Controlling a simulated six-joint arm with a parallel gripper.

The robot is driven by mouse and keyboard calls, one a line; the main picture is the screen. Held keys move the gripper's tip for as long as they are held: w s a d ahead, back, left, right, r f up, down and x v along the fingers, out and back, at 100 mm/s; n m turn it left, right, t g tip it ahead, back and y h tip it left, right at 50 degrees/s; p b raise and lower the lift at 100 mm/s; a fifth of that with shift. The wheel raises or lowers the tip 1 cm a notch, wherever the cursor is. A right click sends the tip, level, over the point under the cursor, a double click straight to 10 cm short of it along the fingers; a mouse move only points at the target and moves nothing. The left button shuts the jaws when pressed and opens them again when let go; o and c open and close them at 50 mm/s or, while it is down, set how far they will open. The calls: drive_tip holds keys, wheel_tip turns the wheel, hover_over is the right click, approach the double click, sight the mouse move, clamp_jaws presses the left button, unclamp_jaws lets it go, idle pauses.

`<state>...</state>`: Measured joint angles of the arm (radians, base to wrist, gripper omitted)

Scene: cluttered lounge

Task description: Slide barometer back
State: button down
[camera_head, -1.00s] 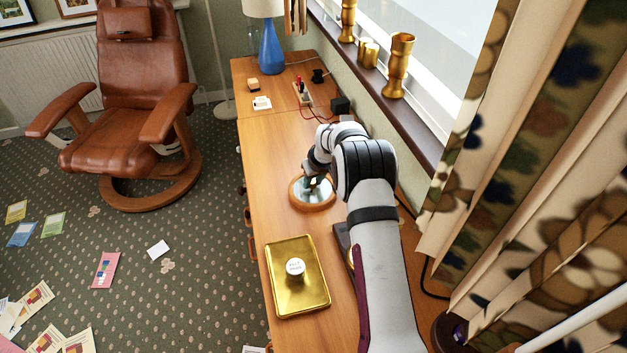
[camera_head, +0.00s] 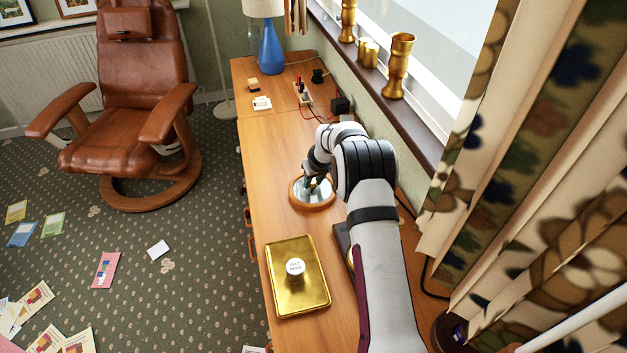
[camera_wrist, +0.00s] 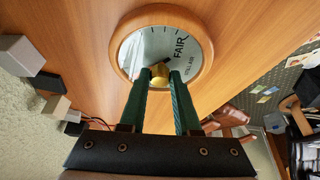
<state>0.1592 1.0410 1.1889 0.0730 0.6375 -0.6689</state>
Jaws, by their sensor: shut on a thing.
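The barometer (camera_head: 312,204) is a round dial in a wooden ring, lying face up on the wooden desk (camera_head: 262,180). In the wrist view its pale face (camera_wrist: 191,50) shows the word "FAIR", with a brass knob (camera_wrist: 160,76) at its middle. My gripper (camera_head: 316,184) is over the dial. In the wrist view its green fingers (camera_wrist: 160,84) come together at the brass knob and are shut on it. The fingers hide part of the knob and the dial.
A gold tray (camera_head: 285,307) with a white-topped knob (camera_head: 295,267) lies nearer on the desk. The sill (camera_head: 420,124) runs along the right. Desk left of the barometer is bare.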

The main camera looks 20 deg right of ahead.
sight(332, 192)
drive_tip(key=shift+s+d, duration=0.3)
drive_tip(key=shift+d, duration=0.55)
drive_tip(key=shift+s+d, duration=0.3)
drive_tip(key=shift+d, duration=0.5)
drive_tip(key=shift+s+d, duration=0.3)
drive_tip(key=shift+d, duration=0.55)
drive_tip(key=c, duration=0.5)
unclamp_jaws()
drive_tip(key=shift+c, duration=0.2)
drive_tip(key=a+v, duration=0.1)
drive_tip(key=v, duration=1.4)
drive_tip(key=shift+d+r, duration=0.4)
drive_tip(key=shift+d, duration=0.05)
